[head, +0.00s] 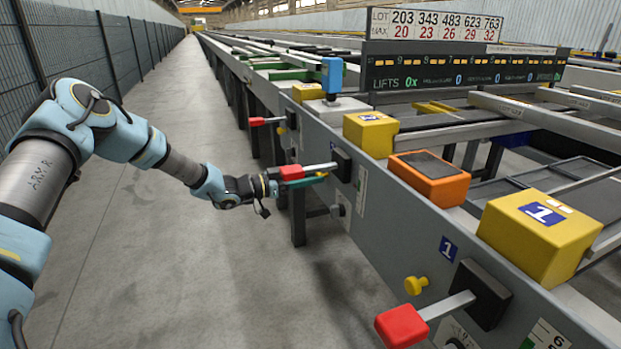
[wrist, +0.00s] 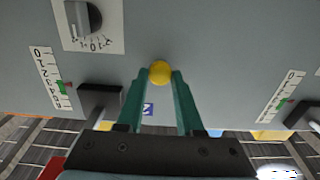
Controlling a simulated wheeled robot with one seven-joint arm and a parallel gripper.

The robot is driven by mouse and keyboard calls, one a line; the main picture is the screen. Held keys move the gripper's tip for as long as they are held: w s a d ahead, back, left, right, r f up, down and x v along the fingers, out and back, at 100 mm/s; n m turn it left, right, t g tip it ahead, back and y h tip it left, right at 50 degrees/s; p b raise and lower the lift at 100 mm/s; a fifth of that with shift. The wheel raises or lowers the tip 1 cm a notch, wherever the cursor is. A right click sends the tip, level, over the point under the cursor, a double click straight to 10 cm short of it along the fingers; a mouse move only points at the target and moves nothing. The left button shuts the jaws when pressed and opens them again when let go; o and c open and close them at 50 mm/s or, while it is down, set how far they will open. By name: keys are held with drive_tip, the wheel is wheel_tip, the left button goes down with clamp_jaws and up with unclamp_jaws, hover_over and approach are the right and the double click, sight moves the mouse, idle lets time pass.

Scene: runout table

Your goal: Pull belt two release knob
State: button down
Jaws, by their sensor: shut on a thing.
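The belt two release knob (wrist: 160,72) is a small round yellow knob on the grey panel. In the wrist view it sits between the tips of my green gripper fingers (wrist: 159,76), and my gripper is shut on it. A blue number label (wrist: 148,110), partly covered by a finger, is beside it. In the head view my gripper (head: 322,178) reaches the panel just below a red-handled lever (head: 292,172). The knob itself is hidden there by the fingers and lever.
A second red-handled lever (head: 402,325) and another yellow knob (head: 415,285) are nearer, under the label "1" (head: 447,248). Yellow boxes (head: 540,235) and an orange box (head: 430,180) top the panel. The aisle floor (head: 170,270) is clear.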

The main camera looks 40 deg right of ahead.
drive_tip(key=shift+v, duration=0.9)
drive_tip(key=c, duration=0.5)
unclamp_jaws()
drive_tip(key=shift+c, duration=0.2)
drive_tip(key=shift+a, duration=0.1)
drive_tip(key=v, duration=1)
drive_tip(key=shift+w+a, duration=0.2)
drive_tip(key=shift+a, duration=0.1)
drive_tip(key=shift+w, duration=0.1)
